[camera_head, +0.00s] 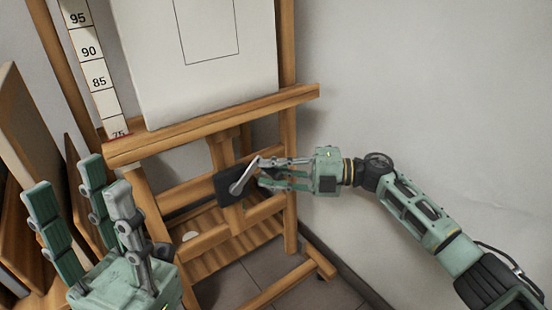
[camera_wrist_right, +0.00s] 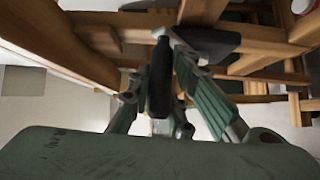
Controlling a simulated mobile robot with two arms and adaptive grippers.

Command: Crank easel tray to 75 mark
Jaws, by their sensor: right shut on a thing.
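The wooden easel tray (camera_head: 215,122) runs across the easel and carries a white canvas (camera_head: 200,60). A scale strip (camera_head: 92,65) with numbers stands at its left. The 75 label (camera_head: 119,133) shows just above the tray's left end, partly cut off, with a red line beside it. The grey crank arm (camera_head: 243,177) sits on a dark box (camera_head: 229,188) below the tray. My right gripper (camera_head: 266,172) is shut on the crank's dark handle, seen in the right wrist view (camera_wrist_right: 161,85). My left gripper (camera_head: 82,193) is open and empty, fingers upright, left of the easel.
Wooden boards (camera_head: 30,130) lean at the left, close behind my left gripper. A slatted wooden shelf (camera_head: 225,245) lies low in the easel. An easel foot (camera_head: 318,262) sticks out to the right on the tiled floor. The wall on the right is bare.

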